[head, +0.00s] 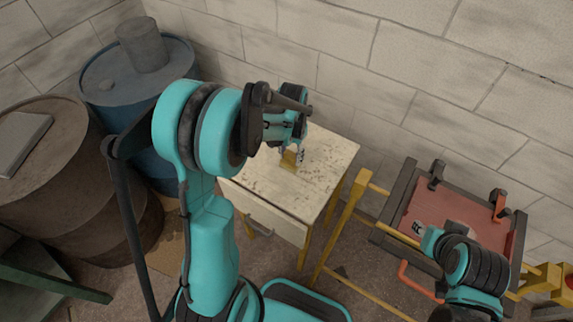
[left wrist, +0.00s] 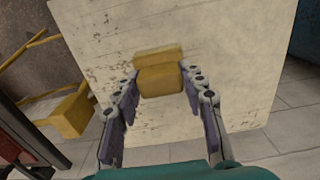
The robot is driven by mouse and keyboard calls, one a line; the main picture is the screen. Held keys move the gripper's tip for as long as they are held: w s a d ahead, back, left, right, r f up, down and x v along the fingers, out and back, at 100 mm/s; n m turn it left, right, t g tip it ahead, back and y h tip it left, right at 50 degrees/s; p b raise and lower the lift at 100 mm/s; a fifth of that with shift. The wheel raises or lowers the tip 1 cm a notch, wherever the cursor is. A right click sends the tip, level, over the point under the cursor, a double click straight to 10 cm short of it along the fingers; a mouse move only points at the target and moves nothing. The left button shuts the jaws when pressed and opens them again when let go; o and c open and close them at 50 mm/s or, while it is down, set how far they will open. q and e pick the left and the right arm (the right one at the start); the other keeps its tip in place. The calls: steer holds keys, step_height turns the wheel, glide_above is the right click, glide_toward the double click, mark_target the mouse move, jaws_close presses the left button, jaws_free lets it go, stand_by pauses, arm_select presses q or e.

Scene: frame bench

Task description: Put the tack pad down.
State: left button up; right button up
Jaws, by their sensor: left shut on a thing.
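The tack pad (head: 288,161) is a small yellow-tan block over the worn, pale top of a small table (head: 325,165). My left gripper (head: 293,152) reaches down to it from above and is shut on it. In the left wrist view the pad (left wrist: 160,80) sits between the two fingertips of the left gripper (left wrist: 161,84). The pad is at or just above the tabletop; I cannot tell whether it touches. My right arm is at the lower right of the head view, by the red-topped frame; its fingers are too unclear to judge.
The table has a drawer (head: 265,218) in front, and its top around the pad is bare. A rusty barrel (head: 75,165) and a blue barrel (head: 178,62) stand at left. A yellow post (head: 340,225) and a red panel (head: 415,205) in a dark frame are at right. A block wall is behind.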

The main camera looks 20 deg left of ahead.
mark_target(288, 163)
arm_select(q)
steer(key=shift+s+a+f, duration=0.2)
steer(key=shift+a+f, duration=0.2)
steer(key=shift+a, duration=0.1)
steer(key=shift+f+b, duration=0.8)
steer(key=shift+f, duration=1.15)
steer(key=shift+f, duration=0.15)
steer(key=o, duration=1.1)
